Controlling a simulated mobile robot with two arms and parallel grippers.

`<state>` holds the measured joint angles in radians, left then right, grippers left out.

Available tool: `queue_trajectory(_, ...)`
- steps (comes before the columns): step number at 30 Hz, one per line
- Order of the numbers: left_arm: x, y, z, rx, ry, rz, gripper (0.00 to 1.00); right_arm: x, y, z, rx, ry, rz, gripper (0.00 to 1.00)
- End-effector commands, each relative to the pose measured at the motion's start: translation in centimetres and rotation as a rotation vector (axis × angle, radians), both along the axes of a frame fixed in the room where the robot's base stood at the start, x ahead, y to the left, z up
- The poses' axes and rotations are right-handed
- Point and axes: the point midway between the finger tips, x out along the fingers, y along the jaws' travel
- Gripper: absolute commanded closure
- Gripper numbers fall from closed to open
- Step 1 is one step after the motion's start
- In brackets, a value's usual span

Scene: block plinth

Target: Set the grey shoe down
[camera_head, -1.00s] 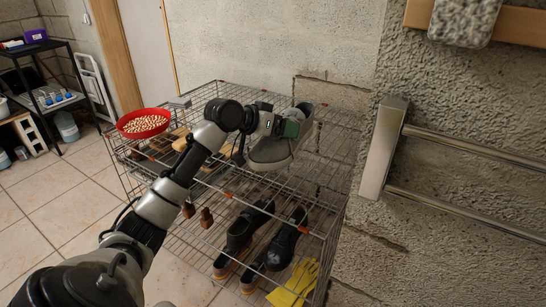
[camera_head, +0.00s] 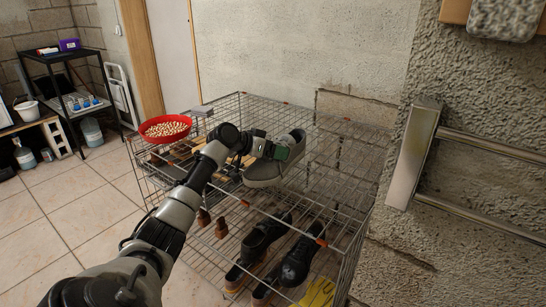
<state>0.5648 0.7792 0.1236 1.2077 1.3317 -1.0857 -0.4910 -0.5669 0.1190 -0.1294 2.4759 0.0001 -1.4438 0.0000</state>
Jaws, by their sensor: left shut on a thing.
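The grey shoe (camera_head: 274,172) is at the top level of the wire rack (camera_head: 325,212), toe toward the lower left and heel toward the upper right. My left gripper (camera_head: 284,152) is shut on the shoe at its upper side. The fingers are partly hidden by the wrist and the shoe. I cannot tell whether the sole touches the wires. My right gripper is not in view.
A red bowl of pale pieces (camera_head: 165,129) stands at the rack's left end. Black shoes (camera_head: 299,260) and yellow gloves (camera_head: 318,294) are on the lower level. The top wires right of the grey shoe are clear. A metal towel rail (camera_head: 414,155) juts from the right wall.

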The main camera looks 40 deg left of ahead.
Motion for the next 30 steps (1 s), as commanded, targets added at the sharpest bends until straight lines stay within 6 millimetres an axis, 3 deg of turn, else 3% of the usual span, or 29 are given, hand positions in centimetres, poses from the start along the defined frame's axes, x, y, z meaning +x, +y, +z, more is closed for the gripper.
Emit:
queue_trajectory(4, 0.0, 0.0, -1.0, 0.000, -0.004, 0.001, 0.58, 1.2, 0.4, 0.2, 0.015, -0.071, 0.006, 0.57)
queue_trajectory(11, 0.0, 0.0, -1.1, 0.000, -0.003, 0.000, 0.58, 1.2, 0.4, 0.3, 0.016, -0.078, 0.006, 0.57)
queue_trajectory(12, 0.0, 0.0, -1.2, 0.001, -0.001, 0.000, 0.20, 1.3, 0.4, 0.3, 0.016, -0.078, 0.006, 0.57)
queue_trajectory(16, 0.0, 0.0, -1.2, 0.001, -0.001, 0.000, 0.01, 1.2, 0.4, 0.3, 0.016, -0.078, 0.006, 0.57)
queue_trajectory(26, -0.5, 0.2, -0.8, 0.002, -0.001, 0.001, 0.00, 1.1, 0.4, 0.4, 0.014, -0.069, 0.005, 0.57)
queue_trajectory(30, -2.3, 0.9, 0.1, 0.005, 0.001, 0.002, 0.00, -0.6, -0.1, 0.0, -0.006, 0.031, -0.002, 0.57)
